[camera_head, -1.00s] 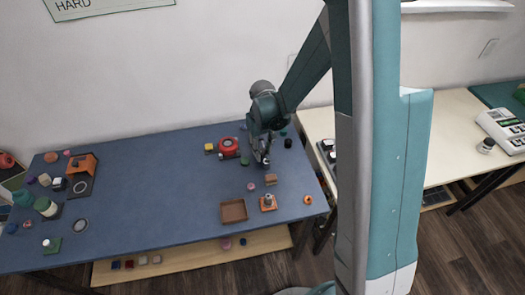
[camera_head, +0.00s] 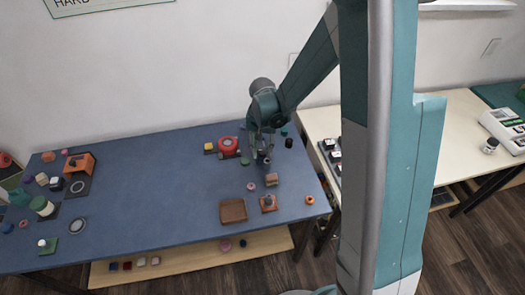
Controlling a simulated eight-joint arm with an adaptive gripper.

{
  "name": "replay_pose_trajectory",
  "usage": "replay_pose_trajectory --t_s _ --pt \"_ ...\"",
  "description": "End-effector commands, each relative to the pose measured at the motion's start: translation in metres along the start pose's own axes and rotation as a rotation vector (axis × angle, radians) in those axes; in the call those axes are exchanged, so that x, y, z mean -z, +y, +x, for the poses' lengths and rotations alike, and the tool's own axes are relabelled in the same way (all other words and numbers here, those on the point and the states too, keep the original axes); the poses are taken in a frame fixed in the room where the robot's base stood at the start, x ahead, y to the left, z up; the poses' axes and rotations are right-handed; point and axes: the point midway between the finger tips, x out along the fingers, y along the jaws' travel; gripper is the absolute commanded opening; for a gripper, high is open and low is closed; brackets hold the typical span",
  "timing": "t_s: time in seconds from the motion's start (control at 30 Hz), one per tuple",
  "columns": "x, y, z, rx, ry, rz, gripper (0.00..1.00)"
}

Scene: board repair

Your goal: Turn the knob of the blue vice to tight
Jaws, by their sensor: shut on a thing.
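My gripper (camera_head: 260,157) points down over the right part of the blue table (camera_head: 150,185). It is shut on a small dark grey thing at its fingertips. The thing is mostly covered by the fingers, and I cannot tell whether it is the vice's knob. I cannot make out the blue vice clearly; blue on the blue tabletop is hard to separate, and my wrist covers part of that area.
A red round thing (camera_head: 228,145) is left of my gripper. An orange device (camera_head: 80,162) stands far left. The table's middle is clear.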

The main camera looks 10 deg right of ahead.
Motion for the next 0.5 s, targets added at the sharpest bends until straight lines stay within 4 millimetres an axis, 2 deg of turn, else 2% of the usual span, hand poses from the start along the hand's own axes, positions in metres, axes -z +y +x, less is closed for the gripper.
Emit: replay_pose_trajectory --t_s 0.47,0.5 --pt "-0.0003 -0.0001 -0.0002 0.0 0.0 0.021 0.14" --pt "-0.0003 -0.0001 -0.0002 0.0 0.0 0.021 0.32"
